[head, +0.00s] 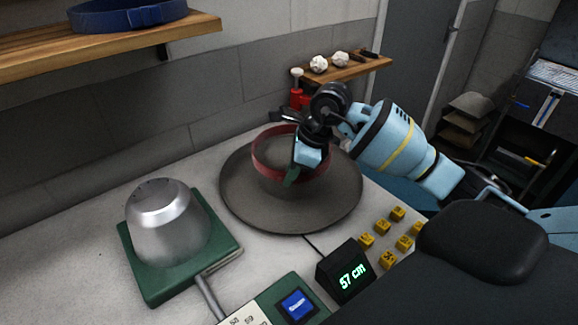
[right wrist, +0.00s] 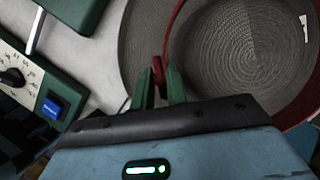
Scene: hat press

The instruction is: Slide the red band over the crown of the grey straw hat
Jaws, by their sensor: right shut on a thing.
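The grey straw hat (head: 240,205) lies brim down on the table, crown up. The red band (head: 262,160) is around the upper part of the crown in the head view, and part of its far side is hidden by my arm. My right gripper (head: 297,172) is shut on the near right part of the band. In the right wrist view, the gripper fingers (right wrist: 158,90) pinch the red band (right wrist: 157,70) at the crown's edge, and the hat's woven top (right wrist: 245,55) shows inside the band. My left gripper is not in view.
A metal hat block (head: 165,220) on a green base stands at the left. A "57 cm" display (head: 345,270), yellow blocks (head: 388,228) and a blue-button panel (head: 296,303) lie in front. A shelf with a blue band (head: 128,14) hangs upper left.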

